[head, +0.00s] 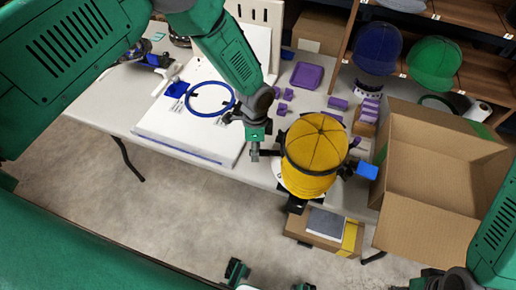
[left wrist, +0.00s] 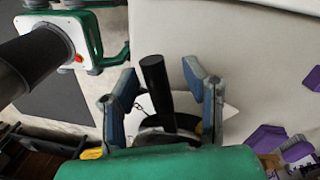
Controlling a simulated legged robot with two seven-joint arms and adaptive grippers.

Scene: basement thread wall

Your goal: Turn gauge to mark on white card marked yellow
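My left gripper (head: 258,150) is over the table's front edge, just left of the yellow cap (head: 316,150) in the head view. In the left wrist view the left gripper (left wrist: 162,85) is open, with one finger on each side of a black cylindrical handle (left wrist: 155,80). Gaps show between the handle and both fingers. The handle stands above a grey rounded part, which may be the gauge.
Left of the gripper is a white board with a blue hoop (head: 209,99). Purple parts and a purple tray (head: 307,75) lie behind. A blue block (head: 367,170) is right of the yellow cap. An open cardboard box (head: 425,215) stands at the right.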

